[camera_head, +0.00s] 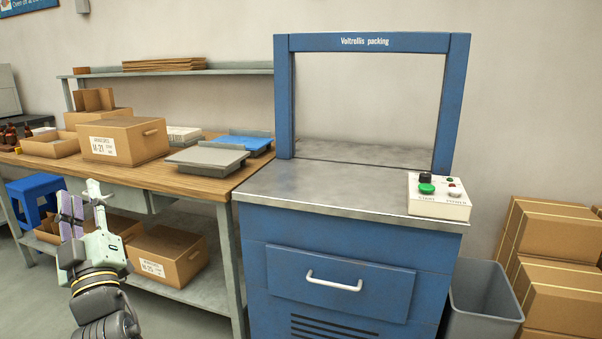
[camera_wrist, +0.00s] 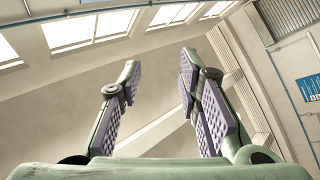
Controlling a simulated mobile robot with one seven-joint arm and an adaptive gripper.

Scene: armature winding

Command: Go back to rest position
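My gripper (camera_head: 82,208) stands at the lower left of the head view, pointing upward in front of the wooden workbench (camera_head: 205,190). In the wrist view my gripper (camera_wrist: 155,85) shows its two purple-padded fingers spread apart, with nothing between them. The gripper touches no object that I can see.
A blue packing machine (camera_head: 340,285) with a metal top and control box (camera_head: 440,198) stands at the centre. A grey bin (camera_head: 483,300) and stacked cartons (camera_head: 560,260) stand at the right.

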